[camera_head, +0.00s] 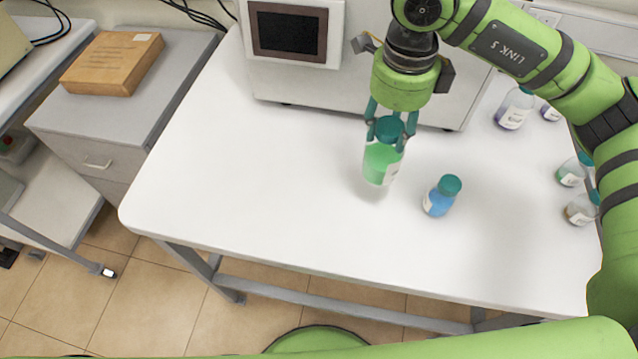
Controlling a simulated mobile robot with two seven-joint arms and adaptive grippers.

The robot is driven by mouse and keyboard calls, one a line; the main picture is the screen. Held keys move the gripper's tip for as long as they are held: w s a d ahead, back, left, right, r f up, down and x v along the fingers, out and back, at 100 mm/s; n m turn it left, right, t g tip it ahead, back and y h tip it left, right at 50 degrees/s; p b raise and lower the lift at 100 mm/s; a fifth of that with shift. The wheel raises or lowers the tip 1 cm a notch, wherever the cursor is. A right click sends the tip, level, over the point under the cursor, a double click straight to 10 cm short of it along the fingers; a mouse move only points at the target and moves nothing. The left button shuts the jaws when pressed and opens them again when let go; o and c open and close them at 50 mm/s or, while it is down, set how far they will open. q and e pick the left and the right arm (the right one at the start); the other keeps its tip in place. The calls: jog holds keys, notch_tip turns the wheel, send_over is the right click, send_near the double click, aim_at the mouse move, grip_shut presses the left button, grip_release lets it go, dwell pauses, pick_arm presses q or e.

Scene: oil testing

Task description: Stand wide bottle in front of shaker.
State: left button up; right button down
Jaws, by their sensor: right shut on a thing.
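A wide clear bottle (381,165) with green liquid and a teal cap is in my right gripper (389,137). The gripper comes from above and its fingers are closed around the cap. The bottle is nearly upright, in front of the shaker (347,70), a white machine with a dark screen at the back of the table. A faint shadow lies below the bottle; I cannot tell whether its base touches the table. My left gripper is not in view.
A blue bottle (438,201) with a teal cap stands on the white table (250,190) just right of the held bottle. Several other bottles, including a purple one (513,110), stand at the right side. The left and front of the table are clear.

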aim_at(374, 156)
jog(key=m, duration=0.2)
jog(key=r+m, duration=0.1)
jog(key=m, duration=0.1)
jog(key=a+m, duration=0.1)
jog(key=shift+w+r+m, duration=0.2)
jog(key=shift+m, duration=0.2)
jog(key=shift+a+r+m, duration=0.1)
jog(key=shift+r+m, duration=0.1)
jog(key=shift+m, duration=1)
notch_tip(374, 156, down, 9)
jog(key=p, duration=0.3)
jog(key=shift+p, duration=0.3)
jog(key=shift+f, duration=0.45)
